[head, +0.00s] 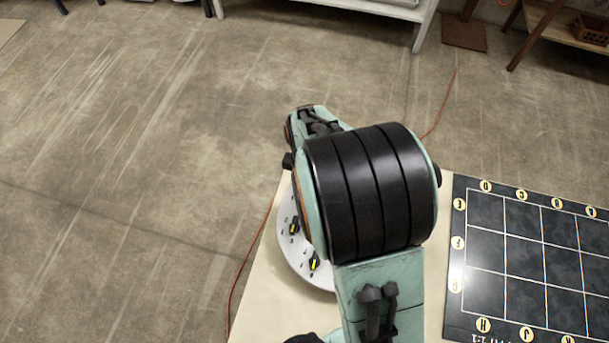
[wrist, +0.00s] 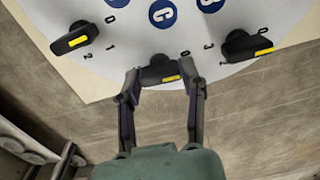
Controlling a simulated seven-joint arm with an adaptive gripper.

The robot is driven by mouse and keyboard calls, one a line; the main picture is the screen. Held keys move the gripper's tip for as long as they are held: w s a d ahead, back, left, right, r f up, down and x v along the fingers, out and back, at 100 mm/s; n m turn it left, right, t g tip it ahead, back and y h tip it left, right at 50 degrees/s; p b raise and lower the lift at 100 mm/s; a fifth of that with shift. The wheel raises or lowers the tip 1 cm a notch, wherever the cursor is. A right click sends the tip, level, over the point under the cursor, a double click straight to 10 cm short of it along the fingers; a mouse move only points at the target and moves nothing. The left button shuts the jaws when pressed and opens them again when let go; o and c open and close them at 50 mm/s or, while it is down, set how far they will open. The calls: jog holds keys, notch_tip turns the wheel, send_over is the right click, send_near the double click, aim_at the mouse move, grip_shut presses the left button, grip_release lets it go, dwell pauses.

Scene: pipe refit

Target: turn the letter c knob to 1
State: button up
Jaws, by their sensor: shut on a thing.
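In the wrist view, a black knob (wrist: 155,75) with a yellow mark sits on a pale round plate (wrist: 210,27), below the blue letter C badge (wrist: 163,13). My gripper (wrist: 162,72) has one finger on each side of this knob and is shut on it. Small white-plate digits show near the knobs. In the head view, the plate (head: 285,255) is partly hidden by my arm, and my gripper is hidden.
Two other black knobs with yellow marks flank the held one, a left knob (wrist: 75,38) and a right knob (wrist: 248,45). A dark lettered grid board (head: 485,250) lies on the pale table (head: 255,290) at right. Concrete floor surrounds the table.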

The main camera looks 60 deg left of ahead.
jog(key=m, duration=0.5)
jog(key=shift+m, duration=0.4)
jog(key=m, duration=0.5)
dwell(0.4)
jog(key=o, duration=1.1)
jog(key=shift+o, duration=0.2)
notch_tip(320, 180, up, 12)
